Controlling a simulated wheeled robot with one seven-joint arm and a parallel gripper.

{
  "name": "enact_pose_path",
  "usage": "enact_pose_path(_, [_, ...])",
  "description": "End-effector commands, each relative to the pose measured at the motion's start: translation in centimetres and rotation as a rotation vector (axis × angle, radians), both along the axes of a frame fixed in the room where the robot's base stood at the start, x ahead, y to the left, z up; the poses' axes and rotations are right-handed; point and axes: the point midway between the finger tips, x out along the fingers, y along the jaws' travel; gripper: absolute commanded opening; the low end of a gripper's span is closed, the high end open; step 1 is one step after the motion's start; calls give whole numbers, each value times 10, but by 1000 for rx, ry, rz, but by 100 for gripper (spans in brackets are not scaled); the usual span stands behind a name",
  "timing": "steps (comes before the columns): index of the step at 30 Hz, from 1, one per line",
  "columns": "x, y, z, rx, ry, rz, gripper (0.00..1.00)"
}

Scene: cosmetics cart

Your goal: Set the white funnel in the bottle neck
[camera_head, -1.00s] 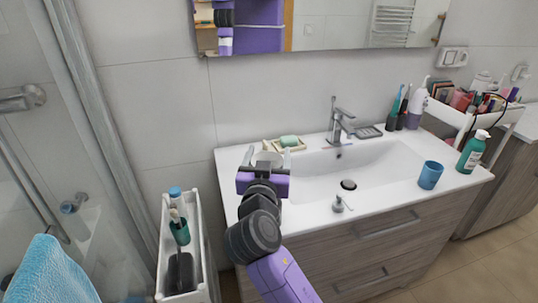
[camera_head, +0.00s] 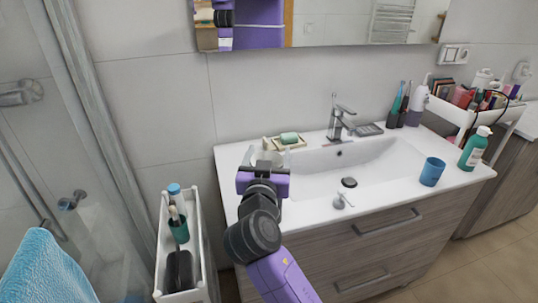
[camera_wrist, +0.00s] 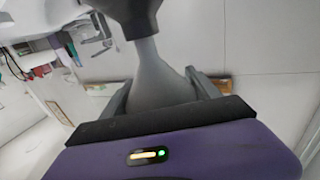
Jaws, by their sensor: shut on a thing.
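My gripper (camera_head: 266,162) is over the left end of the washbasin counter. In the wrist view its two fingers (camera_wrist: 162,90) are shut on the pale white funnel (camera_wrist: 160,78), one on each side of its wide part. That view looks upside down. The funnel's narrow spout runs to the neck of a dark bottle (camera_wrist: 132,12), whose edge covers the spout's tip. I cannot tell how deep the spout sits, or whether it is inside the neck or behind it. In the head view the funnel shows only as a pale rounded shape between the fingers, and the bottle is hidden.
A soap dish with green soap (camera_head: 289,138) stands just behind my gripper. The faucet (camera_head: 338,118) and basin (camera_head: 330,175) are to the right, with a blue cup (camera_head: 431,172) and green pump bottle (camera_head: 474,150) farther right. A white cart (camera_head: 183,250) is at left.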

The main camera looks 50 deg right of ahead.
Motion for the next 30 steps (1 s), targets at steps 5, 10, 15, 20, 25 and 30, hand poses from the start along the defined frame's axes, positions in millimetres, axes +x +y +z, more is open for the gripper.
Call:
enact_pose_path(5, [0,0,0,0,0,0,33])
enact_pose_path(10, [0,0,0,0,0,0,33])
enact_pose_path(15, [0,0,-2,0,0,0,33])
enact_pose_path(20, [0,0,-4,0,0,0,33])
enact_pose_path(25, [0,0,-7,0,0,0,33])
enact_pose_path(30, [0,0,-9,0,0,0,33])
